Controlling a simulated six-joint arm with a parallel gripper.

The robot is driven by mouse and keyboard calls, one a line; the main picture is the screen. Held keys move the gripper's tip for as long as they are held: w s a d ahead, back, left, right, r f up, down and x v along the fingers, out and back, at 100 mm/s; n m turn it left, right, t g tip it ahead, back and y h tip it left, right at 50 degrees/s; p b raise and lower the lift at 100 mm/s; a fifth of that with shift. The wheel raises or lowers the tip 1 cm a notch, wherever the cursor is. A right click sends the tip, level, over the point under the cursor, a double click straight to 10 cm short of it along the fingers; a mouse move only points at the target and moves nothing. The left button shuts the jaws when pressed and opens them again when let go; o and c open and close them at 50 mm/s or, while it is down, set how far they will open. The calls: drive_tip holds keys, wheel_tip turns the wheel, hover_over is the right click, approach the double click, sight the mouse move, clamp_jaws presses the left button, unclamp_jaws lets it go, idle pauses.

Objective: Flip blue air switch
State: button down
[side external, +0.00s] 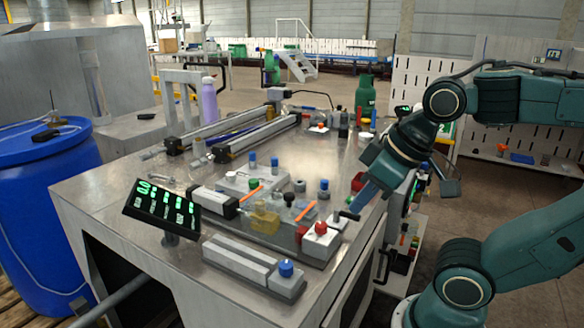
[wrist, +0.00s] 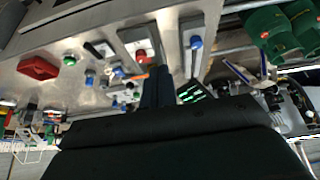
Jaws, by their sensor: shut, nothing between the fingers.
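A large blue knob (side external: 286,267) stands upright on a grey block at the front of the bench; a blue knob on a grey block also shows in the wrist view (wrist: 196,42). Smaller blue knobs (side external: 323,185) stand farther back on the bench. I cannot tell which one is the air switch. My gripper (side external: 352,211) is shut and empty, pointing down beside the black lever (side external: 348,215), right of the red knob (side external: 321,228). I cannot tell if it touches the lever. In the wrist view the shut fingers (wrist: 160,72) appear at centre.
A tilted black panel with green displays (side external: 161,207) stands at the front left. A blue drum (side external: 45,215) is left of the bench (side external: 110,195). Twin rails (side external: 230,135) lie at the back. Several small fittings crowd the middle; bare steel lies at the front left.

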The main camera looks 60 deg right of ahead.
drive_tip(key=shift+w, duration=0.1)
drive_tip(key=w+d+r+m+g, duration=0.1)
drive_tip(key=w+d+m+g, duration=0.4)
drive_tip(key=w+d+m, duration=1.1)
drive_tip(key=shift+w+m+g, duration=0.3)
drive_tip(key=shift+w+m, duration=0.7)
drive_tip(key=shift+w, duration=1)
drive_tip(key=shift+f, duration=0.1)
wheel_tip(320, 180, down, 14)
drive_tip(key=shift+r, duration=0.1)
